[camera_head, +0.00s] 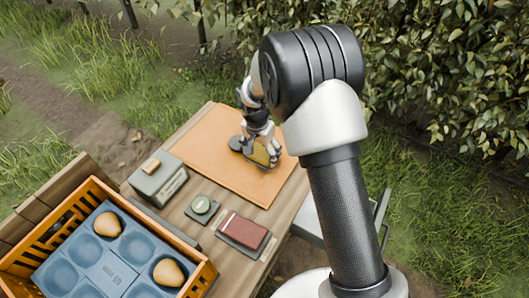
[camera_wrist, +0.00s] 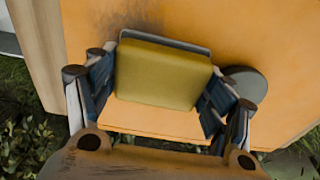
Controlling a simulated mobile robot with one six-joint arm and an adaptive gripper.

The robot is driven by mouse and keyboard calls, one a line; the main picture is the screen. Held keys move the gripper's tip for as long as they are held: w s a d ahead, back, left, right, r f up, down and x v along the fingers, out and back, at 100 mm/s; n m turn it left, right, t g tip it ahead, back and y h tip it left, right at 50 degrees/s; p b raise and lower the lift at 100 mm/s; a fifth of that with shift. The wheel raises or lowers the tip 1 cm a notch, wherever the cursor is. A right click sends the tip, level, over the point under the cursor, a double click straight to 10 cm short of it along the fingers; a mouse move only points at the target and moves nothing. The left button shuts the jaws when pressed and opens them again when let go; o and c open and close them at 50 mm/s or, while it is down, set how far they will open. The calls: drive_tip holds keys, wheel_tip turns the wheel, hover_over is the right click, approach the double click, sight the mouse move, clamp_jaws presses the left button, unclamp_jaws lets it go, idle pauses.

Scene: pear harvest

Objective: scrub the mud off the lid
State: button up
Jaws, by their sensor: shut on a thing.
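The orange lid (camera_head: 205,150) lies flat on the wooden table. In the wrist view the lid (camera_wrist: 265,35) has a dark, smudged patch of mud (camera_wrist: 150,18) along the top edge of the picture. My gripper (camera_head: 262,152) is over the right part of the lid. In the wrist view its fingers (camera_wrist: 157,95) are shut on the two sides of a yellow-green sponge (camera_wrist: 160,75) with a grey edge. The sponge is low over the lid; I cannot tell whether it touches. My arm hides part of the lid's right side in the head view.
A grey disc (camera_wrist: 246,82) lies beside my gripper. An orange crate (camera_head: 201,280) holds a blue tray (camera_head: 110,262) with two pears.

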sight(256, 161)
drive_tip(key=shift+s+a, duration=0.45)
drive_tip(key=shift+s, duration=0.35)
drive_tip(key=shift+s+d+f, duration=0.1)
drive_tip(key=shift+s+d, duration=0.5)
drive_tip(key=shift+d, duration=0.35)
drive_tip(key=shift+s+d, duration=0.6)
drive_tip(key=shift+d, duration=0.3)
drive_tip(key=shift+s+d+b, duration=0.15)
drive_tip(key=shift+s+d, duration=0.4)
drive_tip(key=shift+d, duration=0.3)
drive_tip(key=shift+s+d+b, duration=0.15)
drive_tip(key=shift+s+d, duration=0.4)
drive_tip(key=shift+d, duration=0.25)
drive_tip(key=shift+s+a+b, duration=0.35)
drive_tip(key=shift+s+a, duration=0.1)
drive_tip(key=shift+s, duration=0.25)
drive_tip(key=shift+a, duration=0.1)
drive_tip(key=shift+w+a, duration=0.4)
drive_tip(key=shift+a, duration=0.2)
drive_tip(key=shift+w+a, duration=0.35)
drive_tip(key=shift+a, duration=0.2)
drive_tip(key=shift+w+a, duration=0.55)
drive_tip(key=shift+a, duration=0.25)
drive_tip(key=shift+w+a, duration=0.55)
drive_tip(key=shift+a, duration=0.2)
drive_tip(key=shift+w+a, duration=0.55)
drive_tip(key=shift+a, duration=0.25)
drive_tip(key=shift+r, duration=0.25)
drive_tip(key=shift+r+p, duration=2.15)
drive_tip(key=shift+r, duration=0.8)
